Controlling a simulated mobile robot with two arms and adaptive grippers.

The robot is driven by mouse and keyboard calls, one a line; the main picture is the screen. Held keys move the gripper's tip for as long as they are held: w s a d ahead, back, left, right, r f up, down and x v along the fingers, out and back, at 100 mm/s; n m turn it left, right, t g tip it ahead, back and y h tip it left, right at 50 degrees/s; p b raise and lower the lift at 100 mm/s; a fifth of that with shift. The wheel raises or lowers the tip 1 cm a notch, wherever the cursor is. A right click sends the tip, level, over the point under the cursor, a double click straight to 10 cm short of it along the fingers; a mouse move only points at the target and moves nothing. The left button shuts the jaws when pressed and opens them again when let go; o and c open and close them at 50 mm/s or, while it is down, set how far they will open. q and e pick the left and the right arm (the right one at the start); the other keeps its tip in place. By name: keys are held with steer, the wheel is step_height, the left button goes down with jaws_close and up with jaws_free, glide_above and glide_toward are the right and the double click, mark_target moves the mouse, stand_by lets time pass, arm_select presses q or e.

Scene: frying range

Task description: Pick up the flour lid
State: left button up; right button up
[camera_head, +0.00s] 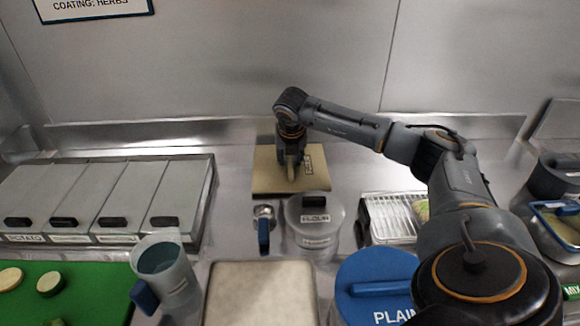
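The flour lid (298,212) is a round grey lid with a dark handle and a white "FLOUR" label. It sits on a clear round container (318,246) in the middle of the counter. My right gripper (291,176) points down over a beige board behind the lid, slightly left of the lid's handle. It is apart from the lid in the picture. Its fingers look close together, but their opening is too small to judge. I see nothing held in it. My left gripper is out of view.
The labelled beige board (265,180) lies behind the lid. A blue-handled utensil (264,236) stands close at left and a wire-racked tray (391,219) at right. In front are a pale board (262,296) and a blue lid (365,275). A jug (172,276) and lidded bins (182,192) stand left.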

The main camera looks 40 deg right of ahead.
jaws_close()
